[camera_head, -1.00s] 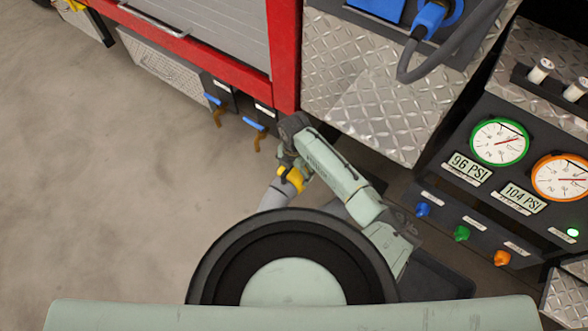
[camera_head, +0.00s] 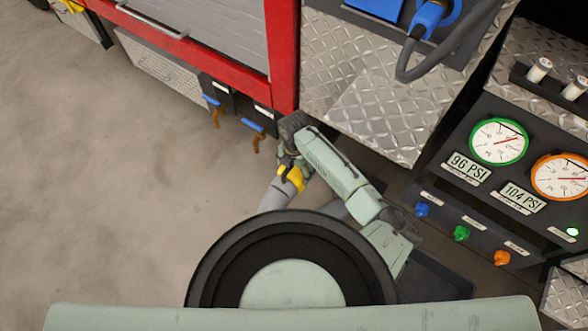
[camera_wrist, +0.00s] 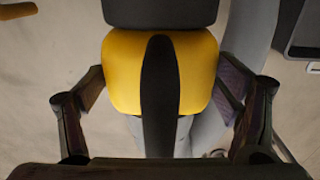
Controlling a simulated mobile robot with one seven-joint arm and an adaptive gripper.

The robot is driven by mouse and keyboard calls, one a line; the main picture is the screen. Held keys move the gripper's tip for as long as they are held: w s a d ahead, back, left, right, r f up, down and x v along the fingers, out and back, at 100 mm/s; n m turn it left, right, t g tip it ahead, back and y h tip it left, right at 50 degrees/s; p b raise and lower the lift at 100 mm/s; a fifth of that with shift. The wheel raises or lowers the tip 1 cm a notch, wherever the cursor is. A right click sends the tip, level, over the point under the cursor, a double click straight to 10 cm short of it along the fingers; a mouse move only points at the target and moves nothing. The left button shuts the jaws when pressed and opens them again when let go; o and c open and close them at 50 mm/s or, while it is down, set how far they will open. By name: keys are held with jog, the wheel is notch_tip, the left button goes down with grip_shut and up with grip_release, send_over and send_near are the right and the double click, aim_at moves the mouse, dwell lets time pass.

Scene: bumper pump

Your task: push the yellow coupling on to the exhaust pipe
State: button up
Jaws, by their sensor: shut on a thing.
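The yellow coupling (camera_head: 293,176) sits at the end of a grey hose (camera_head: 276,194), below the truck's red corner. In the wrist view the coupling (camera_wrist: 120,70) fills the middle, with a black band down its front and a dark collar at its top edge. My gripper (camera_wrist: 160,95) is shut on the coupling, a finger on each side of it. In the head view my gripper (camera_head: 291,166) is partly hidden by my arm. The grey hose (camera_wrist: 210,130) shows below and to the right of the coupling. I cannot pick out the exhaust pipe for certain in either view.
Blue-handled brass valves (camera_head: 255,126) stick out under the truck's red frame (camera_head: 285,60), close to my gripper. A tread-plate step (camera_head: 385,115) and a gauge panel (camera_head: 470,200) stand to the right. The concrete floor (camera_head: 110,190) at left is clear.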

jog(key=o, duration=1.6)
jog(key=shift+w+d+r, duration=0.1)
jog(key=shift+o, duration=1.2)
notch_tip(320, 180, up, 7)
jog(key=shift+r, duration=0.2)
